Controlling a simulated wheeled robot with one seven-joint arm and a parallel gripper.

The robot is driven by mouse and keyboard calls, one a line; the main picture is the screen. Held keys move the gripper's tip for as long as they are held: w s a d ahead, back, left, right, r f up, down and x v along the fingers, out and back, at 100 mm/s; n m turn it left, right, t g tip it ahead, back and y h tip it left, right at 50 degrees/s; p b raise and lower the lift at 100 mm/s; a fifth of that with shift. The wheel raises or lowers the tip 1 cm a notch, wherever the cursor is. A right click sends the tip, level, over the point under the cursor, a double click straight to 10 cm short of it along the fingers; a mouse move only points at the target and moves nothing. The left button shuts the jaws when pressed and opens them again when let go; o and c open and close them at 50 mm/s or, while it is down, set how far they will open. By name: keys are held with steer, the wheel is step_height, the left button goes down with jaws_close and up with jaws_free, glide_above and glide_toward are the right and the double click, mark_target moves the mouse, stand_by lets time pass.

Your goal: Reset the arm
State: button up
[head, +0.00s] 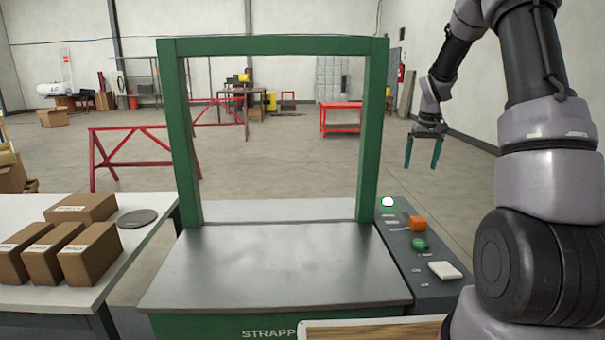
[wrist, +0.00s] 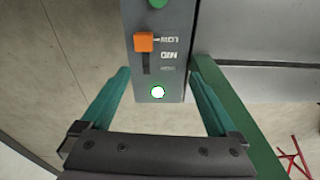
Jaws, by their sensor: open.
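My gripper (head: 424,152) hangs at the right in the head view, past the right post of the green frame, fingers pointing down and apart. In the wrist view its two teal fingers (wrist: 160,100) are spread wide with nothing between them that they touch. Beyond them is the grey control panel (wrist: 176,50). The panel also shows in the head view (head: 402,262), with a lit white-green lamp (head: 388,202), an orange slider (head: 417,223), a green button (head: 419,244) and a white switch (head: 445,270). In the wrist view the slider (wrist: 144,42) is by the LOW mark.
The strapping machine's green arch (head: 180,140) stands over a bare steel top (head: 280,265). A white table (head: 150,235) at left holds several cardboard boxes (head: 92,252) and a grey disc (head: 137,218). Red barriers (head: 130,150) stand behind. The floor around my gripper looks clear.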

steer(key=s+a+r+m+t, duration=0.1)
steer(key=s+a+r+t, duration=0.1)
steer(key=s+a+r, duration=0.5)
steer(key=s+a+r+m+t, duration=0.1)
steer(key=s+a+r, duration=0.1)
steer(key=s+r, duration=0.8)
steer(key=s+a+r+t+y, duration=0.1)
steer(key=s+a, duration=0.1)
steer(key=s, duration=0.6)
steer(key=s+a+r+m+t+y, duration=0.1)
steer(key=s+a+r, duration=0.1)
steer(key=s, duration=0.6)
steer(key=shift+a+m+t, duration=0.3)
steer(key=shift+a+t, duration=0.1)
steer(key=shift+a, duration=0.2)
steer(key=shift+r, duration=0.1)
steer(key=shift+c, duration=0.3)
